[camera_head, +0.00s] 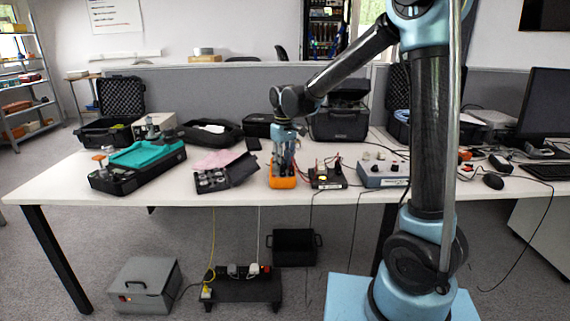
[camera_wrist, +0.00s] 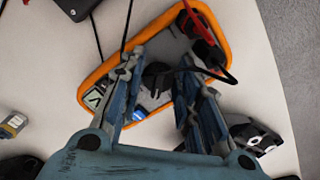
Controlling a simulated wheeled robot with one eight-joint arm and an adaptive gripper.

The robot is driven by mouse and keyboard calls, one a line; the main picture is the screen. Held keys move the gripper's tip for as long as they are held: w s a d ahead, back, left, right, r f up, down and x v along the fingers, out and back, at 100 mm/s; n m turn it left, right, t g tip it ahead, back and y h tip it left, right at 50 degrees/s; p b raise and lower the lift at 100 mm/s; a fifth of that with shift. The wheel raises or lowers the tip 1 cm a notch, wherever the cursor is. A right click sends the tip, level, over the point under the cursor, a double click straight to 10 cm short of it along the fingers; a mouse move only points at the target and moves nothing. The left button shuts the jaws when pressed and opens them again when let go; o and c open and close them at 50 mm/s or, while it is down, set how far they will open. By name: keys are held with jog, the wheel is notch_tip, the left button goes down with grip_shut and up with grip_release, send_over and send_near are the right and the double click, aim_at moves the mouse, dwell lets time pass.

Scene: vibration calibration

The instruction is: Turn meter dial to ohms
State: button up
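The orange-cased meter (camera_head: 283,183) lies on the white table, directly below my gripper (camera_head: 284,168). In the wrist view the meter's orange rim (camera_wrist: 152,31) frames a grey face, with a small display (camera_wrist: 95,97) at the left. The dark dial (camera_wrist: 156,74) shows in part between the fingers of my gripper (camera_wrist: 162,62). The fingers stand apart, one on each side of the dial, with a visible gap; I cannot tell whether they touch it. The dial's pointer and markings are too small and covered to read. Red and black leads (camera_wrist: 197,25) plug into the meter's right end.
A small dark box (camera_head: 327,177) with leads and a grey knobbed unit (camera_head: 384,171) stand right of the meter. An open black case (camera_head: 226,177) with round pieces stands left. Cables run close around the meter.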

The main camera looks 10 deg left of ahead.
jog(key=shift+o, duration=0.8)
jog(key=n, duration=0.4)
jog(key=shift+w+d, duration=0.1)
jog(key=n, duration=0.4)
jog(key=shift+w, duration=0.2)
notch_tip(320, 180, up, 18)
jog(key=s+d+f+m, duration=0.2)
jog(key=s+d+m, duration=0.1)
jog(key=d, duration=0.6)
jog(key=s+d+f+m, duration=0.3)
jog(key=d, duration=0.7)
jog(key=s+d+f+m+t, duration=0.1)
jog(key=s+d+f+m, duration=0.1)
jog(key=d, duration=0.7)
jog(key=shift+s+d+f+m, duration=0.15)
jog(key=shift+s+f+m, duration=0.05)
jog(key=shift+s+m, duration=0.75)
